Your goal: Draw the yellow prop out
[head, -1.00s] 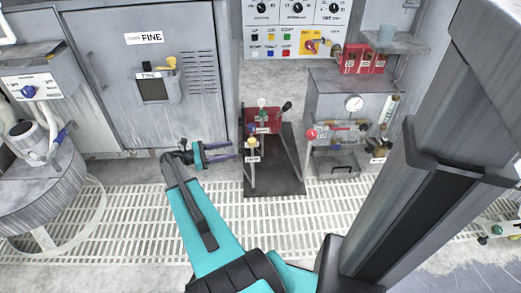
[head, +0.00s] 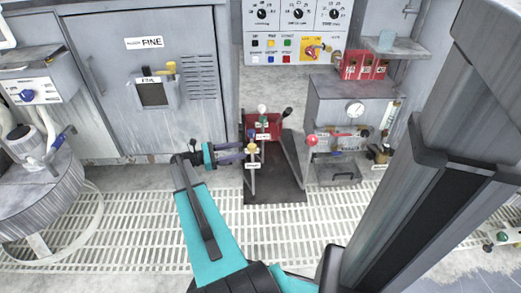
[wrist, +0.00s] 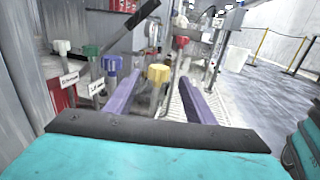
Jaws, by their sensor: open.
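The yellow prop (head: 252,148) stands upright with a yellow knob on a pale post and a white tag, at the front left of the red block (head: 266,130). In the wrist view its yellow knob (wrist: 158,74) shows between the ends of my two purple fingers. My gripper (head: 240,150) is open and comes from the left at about knob height. I cannot tell whether a finger touches the prop. A blue-knobbed prop (wrist: 111,64) is just left of the left finger. A green knob (wrist: 91,51) and a cream knob (wrist: 62,47) stand farther left.
A dark plate (head: 275,186) lies under the props on the grated floor. A grey box with a gauge (head: 355,108) and a red ball knob (head: 312,140) stand to the right. The FINE cabinet (head: 145,90) is behind left. Open grating lies in front.

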